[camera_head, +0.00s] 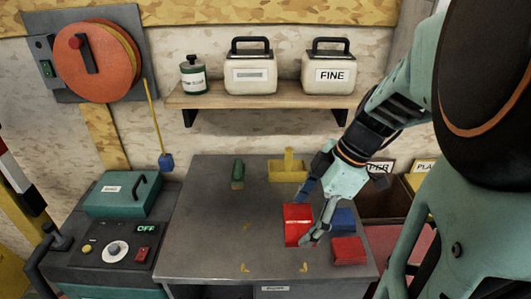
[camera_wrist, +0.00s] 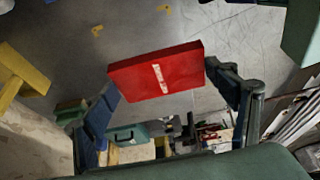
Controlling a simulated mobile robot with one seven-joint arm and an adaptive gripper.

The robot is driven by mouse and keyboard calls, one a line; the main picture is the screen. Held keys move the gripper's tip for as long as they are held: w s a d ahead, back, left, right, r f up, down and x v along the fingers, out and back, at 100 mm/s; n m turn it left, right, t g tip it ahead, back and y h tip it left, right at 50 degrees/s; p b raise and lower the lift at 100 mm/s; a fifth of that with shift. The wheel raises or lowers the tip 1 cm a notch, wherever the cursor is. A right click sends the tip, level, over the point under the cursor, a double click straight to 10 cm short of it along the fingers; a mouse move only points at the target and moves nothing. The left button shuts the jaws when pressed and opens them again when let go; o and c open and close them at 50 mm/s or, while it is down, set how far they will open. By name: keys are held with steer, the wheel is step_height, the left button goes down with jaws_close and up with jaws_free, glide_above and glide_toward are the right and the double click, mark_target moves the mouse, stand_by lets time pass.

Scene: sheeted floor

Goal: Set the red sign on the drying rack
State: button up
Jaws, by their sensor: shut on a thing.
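A red sign (camera_head: 297,226), a flat slab with a pale mark on its face, is held in my gripper (camera_head: 305,214) above the grey workbench. In the wrist view the red sign (camera_wrist: 157,72) sits between the two dark fingers of my gripper (camera_wrist: 163,80), one at each end. A second red slab (camera_head: 348,250) lies on the bench at the right, beside a blue block (camera_head: 343,218). I cannot pick out the drying rack with certainty in either view.
A yellow holder (camera_head: 289,170) and a dark green cylinder (camera_head: 237,175) stand at the back of the bench (camera_head: 205,230). A teal box (camera_head: 122,192) and control panel are at left. Brown bins (camera_head: 385,203) stand at right. The bench's left half is mostly clear.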

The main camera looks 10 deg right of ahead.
mark_target(294, 204)
steer(key=shift+w+d+r+m+t+p, duration=0.1)
steer(key=shift+w+r+m+t+p, duration=0.15)
steer(key=shift+m+p, duration=0.3)
steer(key=w+m+p, duration=0.1)
steer(key=m, duration=0.1)
steer(key=w+m+t+h+p, duration=0.1)
steer(key=m, duration=0.1)
steer(key=w+r+m+t+p, duration=0.1)
steer(key=m, duration=0.1)
steer(key=shift+w+m, duration=0.25)
steer(key=shift+w, duration=0.15)
steer(key=shift+w+a+r+m+t+h+p, duration=0.65)
steer(key=shift+w+a+r+m+h+p, duration=1.2)
steer(key=shift+w+m, duration=2.1)
step_height(294, 204, down, 10)
steer(key=s+r, duration=0.1)
steer(key=s, duration=0.1)
steer(key=r, duration=0.4)
steer(key=shift+a+r, duration=0.2)
steer(key=shift+r, duration=0.1)
